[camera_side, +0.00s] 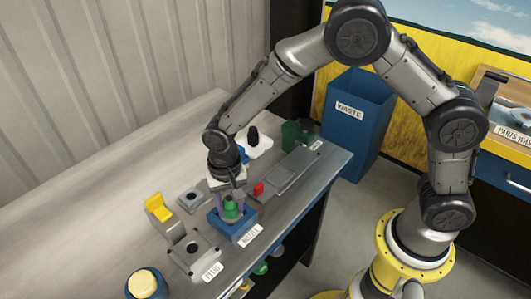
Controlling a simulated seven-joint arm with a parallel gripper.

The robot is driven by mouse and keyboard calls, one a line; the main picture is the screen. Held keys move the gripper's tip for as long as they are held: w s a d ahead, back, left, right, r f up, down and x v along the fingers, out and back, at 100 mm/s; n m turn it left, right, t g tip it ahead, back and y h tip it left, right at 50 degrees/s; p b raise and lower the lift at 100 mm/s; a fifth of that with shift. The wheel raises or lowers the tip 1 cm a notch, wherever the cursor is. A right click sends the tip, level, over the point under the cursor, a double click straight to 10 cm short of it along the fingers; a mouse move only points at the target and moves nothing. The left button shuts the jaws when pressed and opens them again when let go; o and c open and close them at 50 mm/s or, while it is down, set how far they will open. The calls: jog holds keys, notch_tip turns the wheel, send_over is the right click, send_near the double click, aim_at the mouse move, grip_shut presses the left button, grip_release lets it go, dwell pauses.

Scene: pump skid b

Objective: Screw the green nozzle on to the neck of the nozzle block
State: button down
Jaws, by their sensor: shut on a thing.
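The green nozzle (231,208) is upright between the fingers of my gripper (230,205), which is shut on it. The nozzle is at the top of the blue nozzle block (240,232), above its middle. The block sits near the front edge of the bench, behind a label reading NOZZLE. The neck is hidden by the nozzle and fingers, and I cannot tell whether the nozzle's thread is engaged.
A grey fixture with a yellow handle (158,208) stands left of the block, and a blue-and-cream container (146,284) at front left. A small grey block (193,199), a red piece (258,189) and a green item (297,134) are nearby. A blue WASTE bin (357,115) stands beyond the bench.

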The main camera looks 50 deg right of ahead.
aim_at(230, 198)
jog(key=shift+s+f, duration=0.25)
jog(key=shift+f, duration=0.15)
jog(key=m, duration=0.6)
jog(key=c, duration=0.5)
grip_release()
jog(key=shift+o, duration=0.9)
jog(key=shift+s+d, duration=0.1)
jog(key=shift+w+r, duration=0.15)
jog(key=shift+r, duration=1.1)
jog(key=shift+w+r, duration=0.1)
jog(key=shift+r, duration=3.4)
